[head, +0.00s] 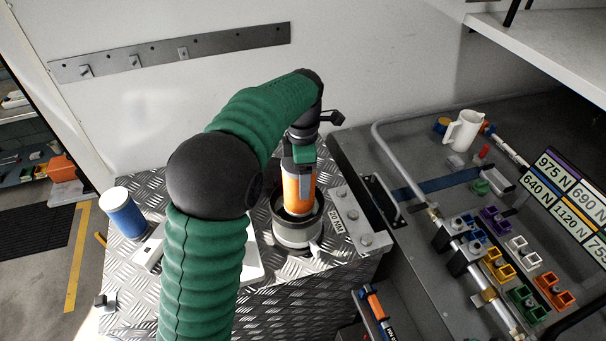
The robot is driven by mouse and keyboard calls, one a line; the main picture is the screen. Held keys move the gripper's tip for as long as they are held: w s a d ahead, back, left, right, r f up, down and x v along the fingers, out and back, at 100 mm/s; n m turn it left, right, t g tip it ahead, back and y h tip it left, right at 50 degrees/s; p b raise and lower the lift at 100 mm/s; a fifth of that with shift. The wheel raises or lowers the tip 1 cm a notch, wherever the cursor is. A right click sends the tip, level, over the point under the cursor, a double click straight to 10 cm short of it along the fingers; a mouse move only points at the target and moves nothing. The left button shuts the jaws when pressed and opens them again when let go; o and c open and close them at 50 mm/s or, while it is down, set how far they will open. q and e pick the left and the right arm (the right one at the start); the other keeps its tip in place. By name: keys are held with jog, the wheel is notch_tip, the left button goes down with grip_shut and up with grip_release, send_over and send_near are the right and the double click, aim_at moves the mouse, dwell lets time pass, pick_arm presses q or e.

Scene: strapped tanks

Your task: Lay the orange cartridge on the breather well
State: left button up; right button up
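The orange cartridge (293,190) stands nearly upright at the mouth of the breather well (298,236), a grey round collar with a dark opening on the checker-plate box. Its lower end lies within the outline of the opening; I cannot tell whether it touches the bottom or rim. My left gripper (302,168), on the green-sleeved arm that rises from the lower left, points down at the cartridge's top and appears shut on it. The fingertips are partly hidden. My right gripper is not in view.
A blue cylinder with a white top (124,214) stands on the box's left. A plate with bolts (357,218) lies right of the well. A grey bench (395,275) at the right holds a white jug (463,131), a pipe and several coloured blocks. A hook rail (180,52) is on the wall.

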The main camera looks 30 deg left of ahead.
pick_arm(q)
jog(key=shift+d+f+b, duration=0.1)
jog(key=shift+f+b, duration=0.45)
jog(key=shift+f, duration=0.35)
jog(key=shift+f+b, duration=1.45)
jog(key=shift+f, duration=1.05)
jog(key=o, duration=1.7)
notch_tip(320, 180, up, 17)
jog(key=shift+w+f+b, duration=0.1)
jog(key=shift+f+b, duration=0.05)
jog(key=shift+b, duration=0.6)
